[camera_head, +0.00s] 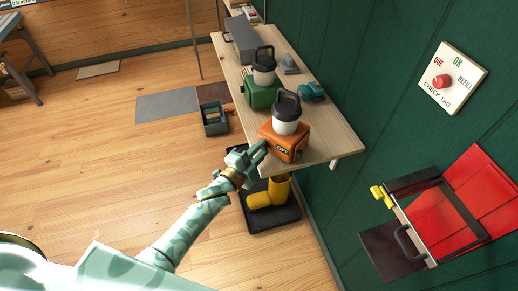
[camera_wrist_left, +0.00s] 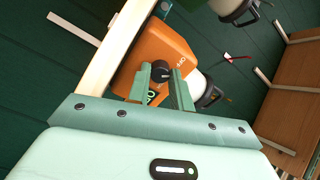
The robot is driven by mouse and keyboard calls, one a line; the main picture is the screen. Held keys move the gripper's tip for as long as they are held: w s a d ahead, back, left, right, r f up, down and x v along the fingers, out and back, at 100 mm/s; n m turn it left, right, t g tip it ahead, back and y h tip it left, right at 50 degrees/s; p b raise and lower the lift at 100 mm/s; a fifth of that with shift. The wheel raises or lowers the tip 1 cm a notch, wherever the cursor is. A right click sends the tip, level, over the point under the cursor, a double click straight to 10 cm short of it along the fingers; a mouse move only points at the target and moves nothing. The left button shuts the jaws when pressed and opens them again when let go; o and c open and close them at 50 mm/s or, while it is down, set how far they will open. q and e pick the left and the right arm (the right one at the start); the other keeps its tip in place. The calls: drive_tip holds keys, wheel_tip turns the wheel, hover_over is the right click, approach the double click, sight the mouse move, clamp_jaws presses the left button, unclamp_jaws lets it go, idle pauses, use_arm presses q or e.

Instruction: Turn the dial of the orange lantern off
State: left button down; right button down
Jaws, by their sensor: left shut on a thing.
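The orange lantern (camera_head: 292,138), with a white globe and a black handled cap, stands upright near the front end of the wooden table (camera_head: 320,127). My left gripper (camera_head: 263,148) is at the lantern's front face. In the left wrist view the lantern's orange body (camera_wrist_left: 160,42) fills the upper middle, and the left gripper (camera_wrist_left: 161,79) is shut on the black dial (camera_wrist_left: 160,69). The fingers partly hide the dial and label. My right gripper is not in view.
A green lantern (camera_head: 262,97) stands behind the orange one. A teal object (camera_head: 312,92) and a grey case (camera_head: 242,40) share the table. A black tray (camera_head: 275,220) with yellow boots lies below. The green wall (camera_head: 400,60) closes off the right; open floor lies left.

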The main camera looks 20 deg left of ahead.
use_arm(q)
drive_tip(key=shift+n+p, duration=0.65)
drive_tip(key=shift+n, duration=1.65)
drive_tip(key=shift+f, duration=0.1)
drive_tip(key=c, duration=1.2)
unclamp_jaws()
drive_tip(key=shift+c, duration=0.2)
drive_tip(key=p+v, duration=0.1)
drive_tip(key=v, duration=1.5)
drive_tip(key=shift+s+p, duration=0.2)
drive_tip(key=shift+p, duration=0.15)
